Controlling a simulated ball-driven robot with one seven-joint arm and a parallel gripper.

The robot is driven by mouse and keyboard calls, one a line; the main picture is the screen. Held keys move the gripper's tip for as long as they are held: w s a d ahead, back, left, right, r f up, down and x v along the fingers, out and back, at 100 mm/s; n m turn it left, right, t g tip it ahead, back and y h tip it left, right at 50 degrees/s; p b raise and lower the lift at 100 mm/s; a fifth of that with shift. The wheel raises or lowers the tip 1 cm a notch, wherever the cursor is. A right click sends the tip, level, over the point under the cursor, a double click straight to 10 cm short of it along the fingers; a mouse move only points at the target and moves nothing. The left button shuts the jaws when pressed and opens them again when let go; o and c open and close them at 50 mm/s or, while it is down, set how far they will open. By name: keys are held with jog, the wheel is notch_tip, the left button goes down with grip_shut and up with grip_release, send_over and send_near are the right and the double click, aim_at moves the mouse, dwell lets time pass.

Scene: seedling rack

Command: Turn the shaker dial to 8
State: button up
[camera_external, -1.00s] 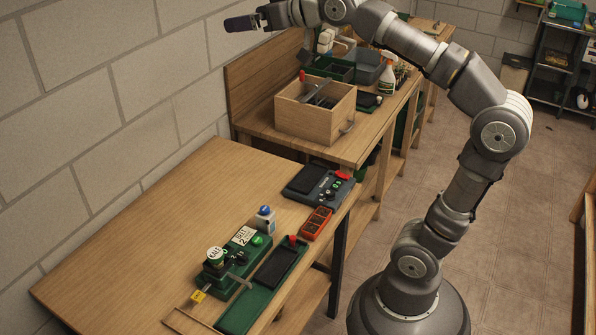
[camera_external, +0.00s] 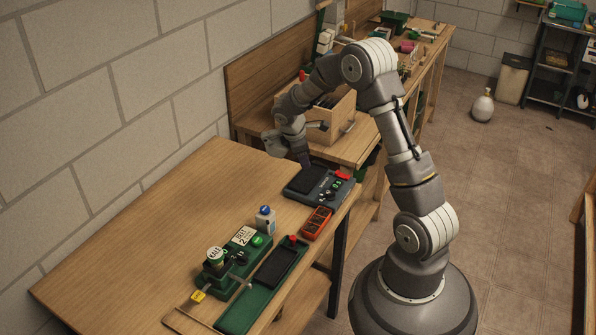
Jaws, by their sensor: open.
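The shaker looks to be the dark grey unit (camera_external: 341,197) with a flat black platform (camera_external: 308,179), on the near bench towards its right end. Small dark dials (camera_external: 328,193) and a red part (camera_external: 342,175) sit on its right side. The dial's numbers and pointer are too small to read. My gripper (camera_external: 304,162) points down just above and behind the black platform, apart from the dials. It is open, and no object shows in it; its fingers are small and partly hidden by my wrist.
An orange tray (camera_external: 317,222) lies just in front of the shaker. A white bottle with a blue cap (camera_external: 265,222), a green device (camera_external: 222,278) and a green tray (camera_external: 236,312) stand nearer. A wooden box (camera_external: 340,103) is on the bench behind my arm. The near bench's left is clear.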

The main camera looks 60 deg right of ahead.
jog(key=n+g, duration=0.2)
send_near(330, 193)
jog(key=f, duration=0.1)
jog(key=b+x, duration=0.1)
jog(key=x, duration=0.5)
jog(key=shift+d+b, duration=0.2)
jog(key=shift+b, duration=0.1)
jog(key=shift+s+d+f, duration=0.1)
jog(key=shift+d+f, duration=0.15)
jog(key=shift+f, duration=0.35)
grip_shut()
